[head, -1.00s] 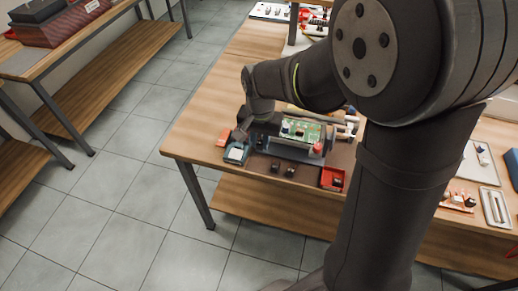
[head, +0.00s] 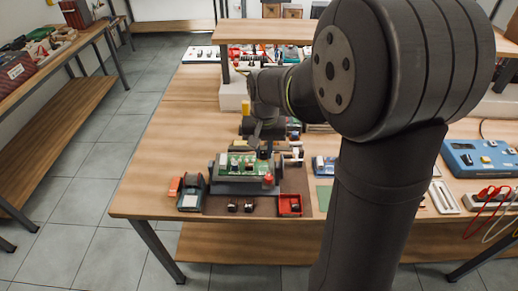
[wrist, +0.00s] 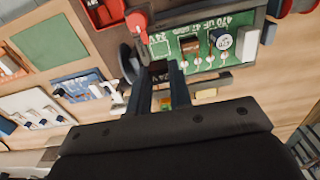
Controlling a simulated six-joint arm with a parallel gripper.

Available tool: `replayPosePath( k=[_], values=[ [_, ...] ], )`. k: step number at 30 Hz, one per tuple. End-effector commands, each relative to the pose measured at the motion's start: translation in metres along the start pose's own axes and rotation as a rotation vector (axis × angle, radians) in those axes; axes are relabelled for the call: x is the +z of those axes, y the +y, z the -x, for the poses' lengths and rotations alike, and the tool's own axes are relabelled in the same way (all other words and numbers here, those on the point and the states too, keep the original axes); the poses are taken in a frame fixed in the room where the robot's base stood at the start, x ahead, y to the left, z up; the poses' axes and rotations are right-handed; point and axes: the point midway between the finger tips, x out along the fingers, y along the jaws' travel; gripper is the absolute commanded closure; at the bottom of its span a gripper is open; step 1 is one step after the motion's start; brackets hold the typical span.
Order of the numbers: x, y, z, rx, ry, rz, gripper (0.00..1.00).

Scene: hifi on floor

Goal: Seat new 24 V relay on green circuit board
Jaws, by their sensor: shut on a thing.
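The green circuit board (head: 243,166) sits in a dark holder on the brown mat of the bench. In the wrist view the board (wrist: 205,58) shows printed "470 uF" text, a dark part, a white-topped capacitor and solder pads. My gripper (wrist: 163,78) is shut on a dark block with partly readable lettering, apparently the 24 V relay (wrist: 163,101). In the head view my gripper (head: 263,150) is at the board's right end, above or behind it. The fingers hide much of the relay, and I cannot tell whether it touches the board.
A red knob (head: 268,179) stands at the holder's right. A red tray (head: 280,210) holds a dark part. Two small dark parts (head: 241,207) lie on the mat in front. A raised shelf (head: 250,38) is behind.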

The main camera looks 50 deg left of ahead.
Motion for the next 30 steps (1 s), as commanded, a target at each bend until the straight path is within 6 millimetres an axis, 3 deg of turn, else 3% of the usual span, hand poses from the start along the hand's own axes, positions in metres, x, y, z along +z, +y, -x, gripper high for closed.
replayPosePath(
  k=[15, 30],
  values=[
    [0.000, 0.000, -0.038, 0.000, -0.001, 0.000, 1.00],
    [0.000, -0.001, -0.043, 0.000, 0.001, 0.000, 1.00]
  ],
)
